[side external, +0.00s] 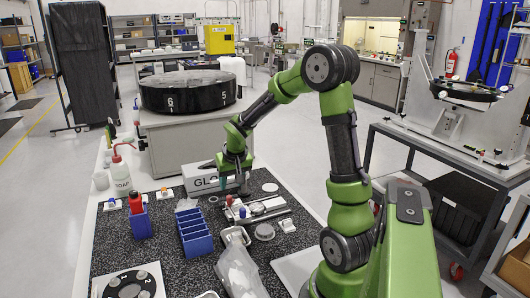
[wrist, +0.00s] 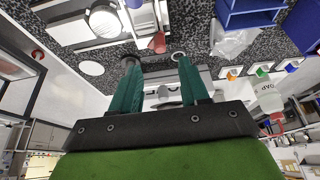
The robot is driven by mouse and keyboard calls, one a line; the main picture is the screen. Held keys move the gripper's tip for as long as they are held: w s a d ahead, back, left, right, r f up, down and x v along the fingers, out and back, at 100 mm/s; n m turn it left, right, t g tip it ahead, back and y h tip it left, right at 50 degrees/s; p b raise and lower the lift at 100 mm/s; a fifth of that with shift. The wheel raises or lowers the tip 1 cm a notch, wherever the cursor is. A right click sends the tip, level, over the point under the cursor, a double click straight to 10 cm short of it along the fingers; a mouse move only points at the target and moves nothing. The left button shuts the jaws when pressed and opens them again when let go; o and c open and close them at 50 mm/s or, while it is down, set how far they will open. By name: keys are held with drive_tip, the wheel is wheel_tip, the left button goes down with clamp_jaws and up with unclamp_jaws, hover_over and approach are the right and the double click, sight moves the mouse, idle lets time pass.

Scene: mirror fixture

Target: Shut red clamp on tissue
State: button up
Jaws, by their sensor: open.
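My gripper (side external: 230,184) points down over the dark speckled mat, beside the white glove box. In the wrist view its two green fingers (wrist: 158,65) are apart with nothing held between them. A small red piece (side external: 229,200), which looks like the red clamp, is at the left end of a silver fixture (side external: 262,208), just below my fingertips. In the wrist view the red piece (wrist: 157,42) shows past the gap between the fingers, apart from them. A crumpled white tissue (wrist: 232,42) lies by the blue rack, away from the red piece. Whether the clamp is open is too small to tell.
The white glove box (side external: 205,180) stands close behind my gripper. A blue rack (side external: 194,235), a red-capped bottle in a blue holder (side external: 140,222) and a wash bottle (side external: 121,178) are to the left. A clear bag (side external: 240,270) lies in front. A round disc (side external: 264,231) lies near the fixture.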

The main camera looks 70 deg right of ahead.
sight(230, 197)
drive_tip(key=x, duration=0.8)
drive_tip(key=shift+d, duration=0.1)
drive_tip(key=shift+c, duration=0.2)
clamp_jaws()
